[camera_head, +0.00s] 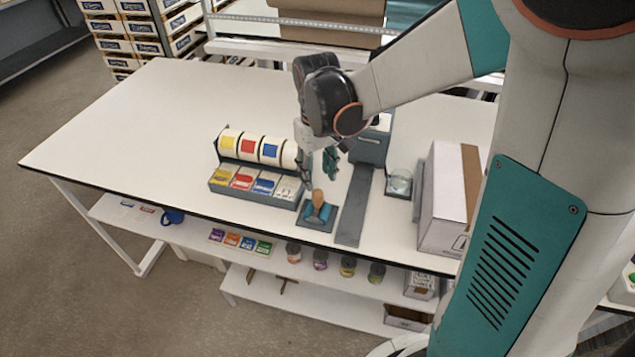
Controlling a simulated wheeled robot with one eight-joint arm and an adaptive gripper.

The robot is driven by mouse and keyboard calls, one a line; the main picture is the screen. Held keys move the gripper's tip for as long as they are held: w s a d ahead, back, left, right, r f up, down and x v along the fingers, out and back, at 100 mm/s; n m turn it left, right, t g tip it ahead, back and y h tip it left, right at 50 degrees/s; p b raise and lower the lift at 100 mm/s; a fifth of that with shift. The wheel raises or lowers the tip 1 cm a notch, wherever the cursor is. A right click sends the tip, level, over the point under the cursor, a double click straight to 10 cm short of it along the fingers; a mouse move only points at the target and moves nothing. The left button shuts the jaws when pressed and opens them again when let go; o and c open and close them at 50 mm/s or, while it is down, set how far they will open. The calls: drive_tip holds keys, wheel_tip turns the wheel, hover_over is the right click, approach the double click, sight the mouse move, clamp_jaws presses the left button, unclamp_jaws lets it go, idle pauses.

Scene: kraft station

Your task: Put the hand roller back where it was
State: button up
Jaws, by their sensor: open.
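The hand roller (318,203) has a tan handle that points up. It rests on a small dark blue-grey pad (330,224) near the front edge of the white table. My gripper (320,172) is above the roller and a little behind it, with its dark green fingers spread. The gripper is open and appears empty. A small gap seems to lie between the fingers and the handle, but the exact distance cannot be told from this angle.
A label dispenser (262,185) with several rolls stands left of the pad. A grey strip (353,210) runs on the right, leading to a grey device (372,150). A glass jar (399,184) and a cardboard box (447,200) stand further right. The table's left half (130,130) is clear.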

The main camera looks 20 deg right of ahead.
drive_tip(key=s+r+m+t, duration=0.1)
drive_tip(key=s+r+t, duration=0.6)
drive_tip(key=s+r, duration=0.4)
drive_tip(key=s, duration=0.4)
drive_tip(key=shift+r+m, duration=0.35)
drive_tip(key=shift+m, duration=0.05)
wheel_tip(320, 180, down, 10)
drive_tip(key=b, duration=0.9)
drive_tip(key=shift+f+b, duration=0.15)
drive_tip(key=shift+b, duration=0.2)
